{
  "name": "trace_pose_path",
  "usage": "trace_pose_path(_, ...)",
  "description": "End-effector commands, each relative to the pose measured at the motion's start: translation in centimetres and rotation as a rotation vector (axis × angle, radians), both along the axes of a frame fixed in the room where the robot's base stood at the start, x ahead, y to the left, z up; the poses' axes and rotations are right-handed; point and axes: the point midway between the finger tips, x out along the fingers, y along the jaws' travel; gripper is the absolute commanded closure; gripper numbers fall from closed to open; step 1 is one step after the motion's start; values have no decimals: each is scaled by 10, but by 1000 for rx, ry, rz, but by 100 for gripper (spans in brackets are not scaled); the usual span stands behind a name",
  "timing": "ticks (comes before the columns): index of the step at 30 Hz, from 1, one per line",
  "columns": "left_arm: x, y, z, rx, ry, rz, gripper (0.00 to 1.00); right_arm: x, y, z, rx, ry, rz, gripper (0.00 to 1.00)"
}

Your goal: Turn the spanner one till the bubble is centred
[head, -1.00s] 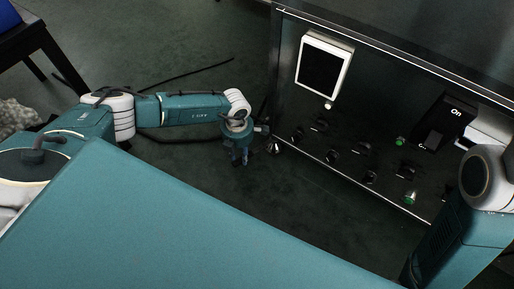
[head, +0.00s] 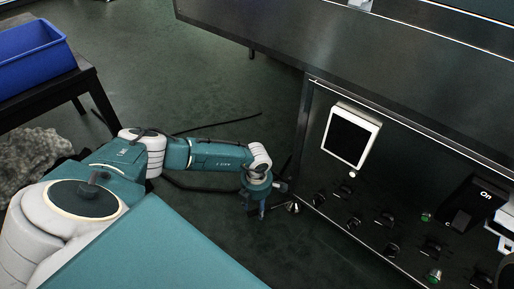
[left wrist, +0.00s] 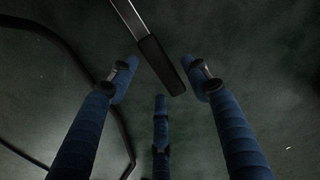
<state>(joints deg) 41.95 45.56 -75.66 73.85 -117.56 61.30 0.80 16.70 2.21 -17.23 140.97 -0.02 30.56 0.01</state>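In the left wrist view, a flat metal bar with a black grip (left wrist: 162,66), which looks like the spanner's handle, comes in from the top. Its black end lies between the spread blue fingers of my left gripper (left wrist: 160,80). I see gaps between the fingers and the grip. In the head view my left gripper (head: 255,208) points down beside the machine's lower left corner, near a small silver levelling foot (head: 294,207). The spanner's head is out of the wrist view, and I make out no bubble level. My right gripper does not show.
The steel machine panel (head: 325,185) carries a white-framed screen (head: 350,136), several black knobs and a black On switch (head: 471,205). Dark cables (head: 215,124) lie on the green floor. A blue bin (head: 30,62) stands on a black table at upper left.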

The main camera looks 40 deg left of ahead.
Motion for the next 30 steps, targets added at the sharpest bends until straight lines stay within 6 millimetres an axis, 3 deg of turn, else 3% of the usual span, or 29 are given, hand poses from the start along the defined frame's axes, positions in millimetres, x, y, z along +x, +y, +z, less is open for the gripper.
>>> trace_pose_path(8, 0, -1, 6, -2, 1, -1, 52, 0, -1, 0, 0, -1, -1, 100)
trace_pose_path(21, 1, 0, 91, -2, -3, -1, 52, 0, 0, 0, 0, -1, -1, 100)
trace_pose_path(30, 0, -1, 119, -1, 0, 0, 52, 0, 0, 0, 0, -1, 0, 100)
